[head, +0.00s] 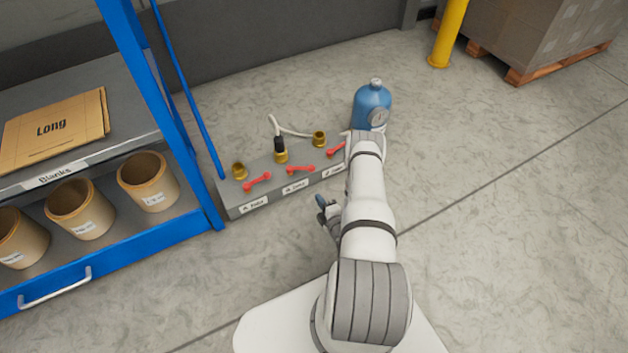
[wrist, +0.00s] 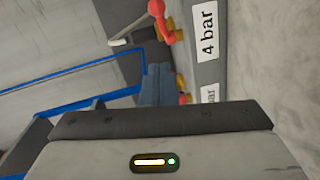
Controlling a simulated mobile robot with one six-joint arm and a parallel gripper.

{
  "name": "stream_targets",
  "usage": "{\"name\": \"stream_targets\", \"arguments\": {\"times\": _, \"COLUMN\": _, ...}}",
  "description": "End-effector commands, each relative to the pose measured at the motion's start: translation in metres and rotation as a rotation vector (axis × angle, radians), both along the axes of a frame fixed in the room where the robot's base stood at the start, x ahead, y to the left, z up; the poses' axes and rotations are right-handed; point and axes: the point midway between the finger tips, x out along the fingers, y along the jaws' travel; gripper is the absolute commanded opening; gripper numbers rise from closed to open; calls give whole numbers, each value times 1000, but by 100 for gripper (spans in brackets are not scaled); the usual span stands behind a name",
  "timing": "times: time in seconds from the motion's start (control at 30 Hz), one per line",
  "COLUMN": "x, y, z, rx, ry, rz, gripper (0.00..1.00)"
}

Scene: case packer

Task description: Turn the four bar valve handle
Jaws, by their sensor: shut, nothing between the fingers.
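A white "4 bar" label (wrist: 209,33) is on the grey manifold face in the wrist view. In the head view three red handles show, left (head: 257,181), middle (head: 300,169) and right (head: 337,149); the label print there is too small to read. My gripper (head: 322,201) is in front of the manifold there, partly hidden by my arm.
The grey manifold (head: 231,210) stands on the floor with brass fittings and a pale hose (head: 291,132). A blue gauge cylinder (head: 372,101) is at its right end. A blue-framed shelf (head: 160,240) with tubs stands left. Floor in front is clear.

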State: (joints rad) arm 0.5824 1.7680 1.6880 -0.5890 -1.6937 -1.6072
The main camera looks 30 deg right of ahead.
Motion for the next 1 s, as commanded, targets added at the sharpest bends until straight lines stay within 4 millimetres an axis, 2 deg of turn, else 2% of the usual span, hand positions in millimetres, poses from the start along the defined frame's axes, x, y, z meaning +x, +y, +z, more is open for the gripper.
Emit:
{"name": "stream_targets", "arguments": {"times": 0.17, "x": 19, "y": 1, "z": -5, "rx": -5, "ry": -7, "rz": 3, "gripper": 0}}
{"name": "stream_targets", "arguments": {"times": 0.57, "x": 101, "y": 1, "z": -17, "rx": -3, "ry": -7, "rz": 0, "gripper": 0}}
{"name": "stream_targets", "arguments": {"times": 0.7, "x": 114, "y": -17, "z": -21, "rx": -2, "ry": -6, "rz": -3, "gripper": 0}}
{"name": "stream_targets", "arguments": {"times": 1.0, "x": 124, "y": -29, "z": -21, "rx": 0, "ry": -4, "rz": -3, "gripper": 0}}
